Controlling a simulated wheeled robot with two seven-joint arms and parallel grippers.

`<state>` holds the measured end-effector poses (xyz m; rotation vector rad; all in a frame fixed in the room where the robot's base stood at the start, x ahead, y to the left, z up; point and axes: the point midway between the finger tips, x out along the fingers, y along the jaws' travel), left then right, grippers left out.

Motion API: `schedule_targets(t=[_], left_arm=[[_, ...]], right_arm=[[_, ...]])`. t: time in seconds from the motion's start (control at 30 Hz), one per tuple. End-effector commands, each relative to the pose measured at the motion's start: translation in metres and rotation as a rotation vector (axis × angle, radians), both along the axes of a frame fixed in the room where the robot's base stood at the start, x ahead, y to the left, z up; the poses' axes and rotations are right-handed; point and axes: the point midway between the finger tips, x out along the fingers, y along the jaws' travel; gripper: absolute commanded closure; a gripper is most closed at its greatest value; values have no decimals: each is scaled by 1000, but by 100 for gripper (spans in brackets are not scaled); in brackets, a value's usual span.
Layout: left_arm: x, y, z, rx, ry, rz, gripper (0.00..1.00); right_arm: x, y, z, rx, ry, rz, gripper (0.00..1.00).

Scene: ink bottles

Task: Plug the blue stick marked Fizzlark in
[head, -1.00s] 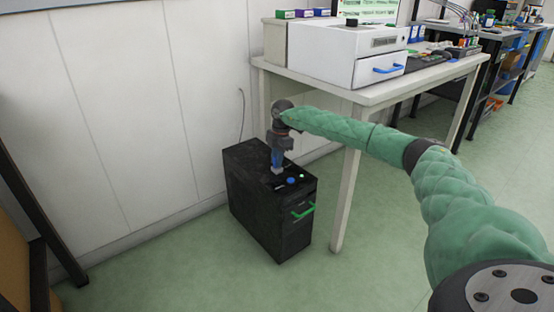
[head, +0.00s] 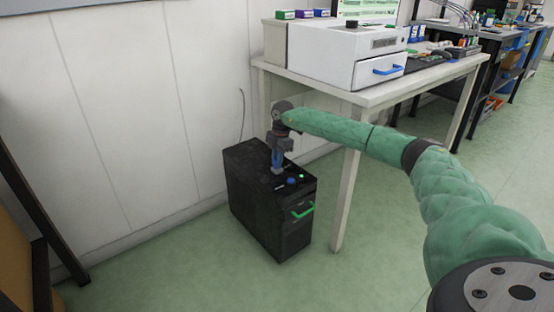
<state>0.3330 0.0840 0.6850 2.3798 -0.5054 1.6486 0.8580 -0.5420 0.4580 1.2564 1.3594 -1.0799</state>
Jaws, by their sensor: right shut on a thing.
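The blue stick (head: 276,159) is upright between the fingers of my right gripper (head: 277,152), which points down and is shut on it. Its lower end is at the top of the black computer tower (head: 268,212), towards the front of that top. I cannot tell whether the end is inside a port or only touching. The name on the stick is too small to read. My left gripper is not in view.
A white table (head: 365,97) stands behind and right of the tower, bearing a white box with a blue-handled drawer (head: 378,70). The tower has a green handle (head: 303,210) in front. A wall is close on the left. The green floor in front is clear.

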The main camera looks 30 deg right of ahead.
Motion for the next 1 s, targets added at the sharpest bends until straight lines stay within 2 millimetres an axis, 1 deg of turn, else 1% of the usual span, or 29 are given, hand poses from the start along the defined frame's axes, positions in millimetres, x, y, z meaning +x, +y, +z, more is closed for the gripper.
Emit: schedule_targets(t=[0.33,0.37,0.4,0.47,0.67,0.77,0.8,1.0], left_arm=[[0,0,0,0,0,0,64],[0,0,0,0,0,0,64],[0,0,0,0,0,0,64],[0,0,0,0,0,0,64],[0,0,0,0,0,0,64],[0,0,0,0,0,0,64],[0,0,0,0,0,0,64],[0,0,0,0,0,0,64]], right_arm=[[0,0,0,0,0,0,100],[0,0,0,0,0,0,76],[0,0,0,0,0,0,69],[0,0,0,0,0,0,57],[0,0,0,0,0,0,57],[0,0,0,0,0,0,39],[0,0,0,0,0,0,35],[0,0,0,0,0,0,35]])
